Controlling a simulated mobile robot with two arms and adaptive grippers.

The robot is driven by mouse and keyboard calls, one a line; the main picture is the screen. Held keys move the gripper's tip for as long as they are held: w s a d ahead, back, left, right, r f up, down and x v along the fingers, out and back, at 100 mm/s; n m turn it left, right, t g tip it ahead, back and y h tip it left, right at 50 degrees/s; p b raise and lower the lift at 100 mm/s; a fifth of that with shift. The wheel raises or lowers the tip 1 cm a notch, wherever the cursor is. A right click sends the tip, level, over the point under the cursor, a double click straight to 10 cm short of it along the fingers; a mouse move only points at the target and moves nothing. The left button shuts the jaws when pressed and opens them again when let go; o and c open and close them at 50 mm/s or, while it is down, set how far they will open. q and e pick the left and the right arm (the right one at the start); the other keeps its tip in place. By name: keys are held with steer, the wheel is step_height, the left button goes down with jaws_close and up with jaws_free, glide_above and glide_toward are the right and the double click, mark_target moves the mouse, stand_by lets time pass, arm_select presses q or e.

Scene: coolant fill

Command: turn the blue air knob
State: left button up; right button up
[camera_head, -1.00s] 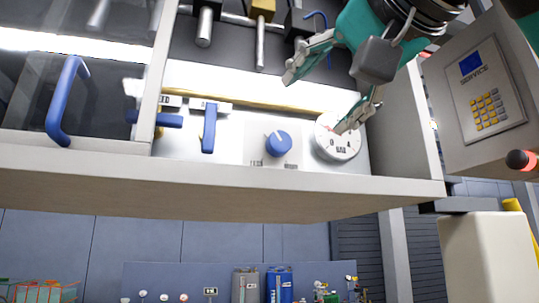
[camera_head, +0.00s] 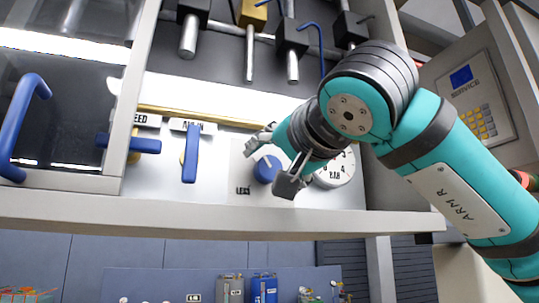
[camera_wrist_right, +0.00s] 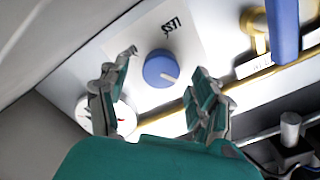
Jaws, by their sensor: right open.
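The blue air knob (camera_head: 266,168) is round with a pale pointer line and sits on the white panel. In the right wrist view the knob (camera_wrist_right: 161,69) shows beyond and between my open fingers, with nothing held. My right gripper (camera_head: 270,158) is open in front of the panel, close by the knob's right side in the head view; the same gripper shows in the right wrist view (camera_wrist_right: 165,82). Whether a finger touches the knob I cannot tell. My left gripper is not in view.
A round white gauge (camera_head: 338,170) is right of the knob, partly behind my right gripper. A blue lever handle (camera_head: 190,153) and another blue handle (camera_head: 140,145) are to its left. A yellow pipe (camera_head: 205,115) runs above. A keypad box (camera_head: 475,100) stands at right.

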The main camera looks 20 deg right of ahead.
steer(key=shift+w+r, duration=0.2)
steer(key=shift+w, duration=0.5)
steer(key=shift+w+p, duration=0.35)
steer(key=shift+w+f, duration=0.1)
steer(key=shift+w, duration=0.15)
steer(key=shift+w+f, duration=0.1)
steer(key=shift+w, duration=0.1)
steer(key=shift+s, duration=0.1)
steer(key=c, duration=1.2)
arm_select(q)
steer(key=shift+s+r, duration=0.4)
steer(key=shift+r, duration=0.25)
